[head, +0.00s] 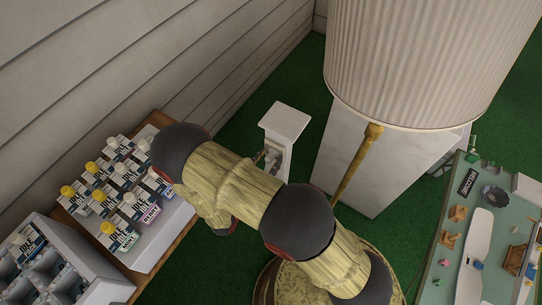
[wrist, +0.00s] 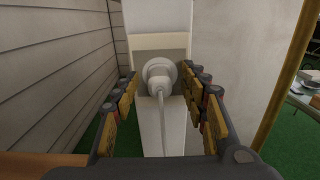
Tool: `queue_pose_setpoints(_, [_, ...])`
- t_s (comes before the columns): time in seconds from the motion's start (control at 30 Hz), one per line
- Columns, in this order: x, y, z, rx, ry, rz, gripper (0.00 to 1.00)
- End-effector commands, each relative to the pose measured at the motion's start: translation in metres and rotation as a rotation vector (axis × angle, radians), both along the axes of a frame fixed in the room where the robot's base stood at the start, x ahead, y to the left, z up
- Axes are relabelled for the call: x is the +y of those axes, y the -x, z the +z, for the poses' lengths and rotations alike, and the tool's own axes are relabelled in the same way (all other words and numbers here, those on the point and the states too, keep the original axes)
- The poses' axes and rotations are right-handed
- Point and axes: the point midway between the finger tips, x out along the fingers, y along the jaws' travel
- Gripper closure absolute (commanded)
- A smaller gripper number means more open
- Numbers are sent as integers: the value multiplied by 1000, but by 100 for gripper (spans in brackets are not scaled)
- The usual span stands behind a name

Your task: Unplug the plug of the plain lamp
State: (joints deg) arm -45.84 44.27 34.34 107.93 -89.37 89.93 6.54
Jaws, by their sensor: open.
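A white round plug (wrist: 160,73) sits in a greyish plate (wrist: 143,52) on the face of a white post (head: 286,120). Its white cord (wrist: 164,120) hangs down toward me. My gripper (wrist: 160,84) is open, with one finger on each side of the plug in the wrist view. I cannot tell whether the fingers touch it. In the head view my arm hides most of the gripper and the plug. A lamp with a ribbed pale shade (head: 425,65) and brass pole (head: 355,168) stands at right. Which lamp the cord feeds is not visible.
A wooden table (head: 183,228) with several yellow-capped cartons (head: 100,200) and a grey divided crate (head: 105,280) stands at left. A pale block (head: 350,160) is behind the pole. A green table (head: 435,250) with small items is at right. Plank walls close the left.

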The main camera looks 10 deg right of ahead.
Motion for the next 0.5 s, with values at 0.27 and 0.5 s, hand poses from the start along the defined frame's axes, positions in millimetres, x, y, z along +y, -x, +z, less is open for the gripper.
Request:
queue_pose_setpoints(0.27, [0,0,0,0,0,0,56])
queue_pose_setpoints(0.5, [0,0,0,0,0,0,66])
